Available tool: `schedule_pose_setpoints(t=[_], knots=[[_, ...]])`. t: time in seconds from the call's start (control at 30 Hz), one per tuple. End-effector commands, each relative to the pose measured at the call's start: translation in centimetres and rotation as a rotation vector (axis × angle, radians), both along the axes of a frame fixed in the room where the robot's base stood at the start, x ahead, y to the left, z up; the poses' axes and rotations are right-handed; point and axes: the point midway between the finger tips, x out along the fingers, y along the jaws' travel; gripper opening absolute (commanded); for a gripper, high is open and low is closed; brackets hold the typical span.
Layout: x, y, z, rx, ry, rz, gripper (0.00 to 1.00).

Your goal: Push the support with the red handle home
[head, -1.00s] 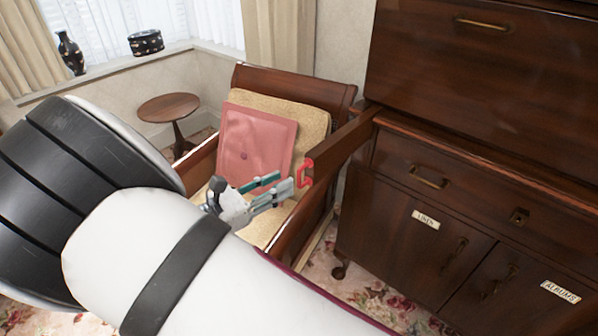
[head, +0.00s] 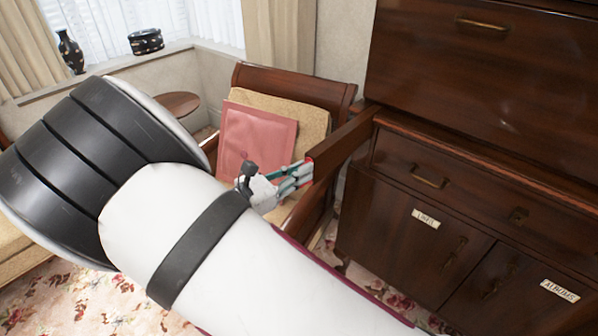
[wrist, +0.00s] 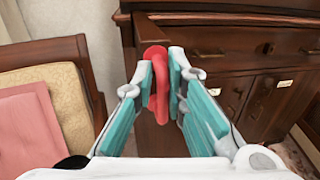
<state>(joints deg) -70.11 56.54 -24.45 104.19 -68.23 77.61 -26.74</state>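The dark wooden support (head: 345,138) juts out from the left front edge of the bureau. Its red handle (wrist: 159,80) is on its outer end and shows between my fingertips in the wrist view. In the head view the handle is mostly hidden by my fingers. My gripper (head: 304,172) is at the end of the support, with its teal-padded fingers on either side of the handle. In the wrist view my gripper (wrist: 164,68) has its left finger very near the handle and a slim gap seems to show on the right. Firm contact cannot be told.
The bureau (head: 440,150) with drawers and labelled doors stands right. An armchair (head: 330,90) with a pink cushion (head: 255,140) is just left of the support, close to my gripper. A small round table (head: 178,103) stands behind my arm.

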Motion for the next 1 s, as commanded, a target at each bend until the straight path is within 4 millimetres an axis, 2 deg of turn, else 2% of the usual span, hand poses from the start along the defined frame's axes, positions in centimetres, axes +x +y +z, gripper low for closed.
schedule_pose_setpoints(t=[0.2,0.37,0.47,0.8,1.0], knots=[[-0.1,-0.4,-0.1,-0.001,0.002,-0.011,0.0],[1.2,-1.6,-0.1,-0.001,0.002,-0.016,0.0],[2.7,-2.9,-0.2,-0.001,0.002,-0.019,0.0],[10.5,-9.3,-0.4,-0.002,0.001,-0.025,0.0],[14.3,-12.3,-0.4,-0.003,0.003,-0.024,0.0]])
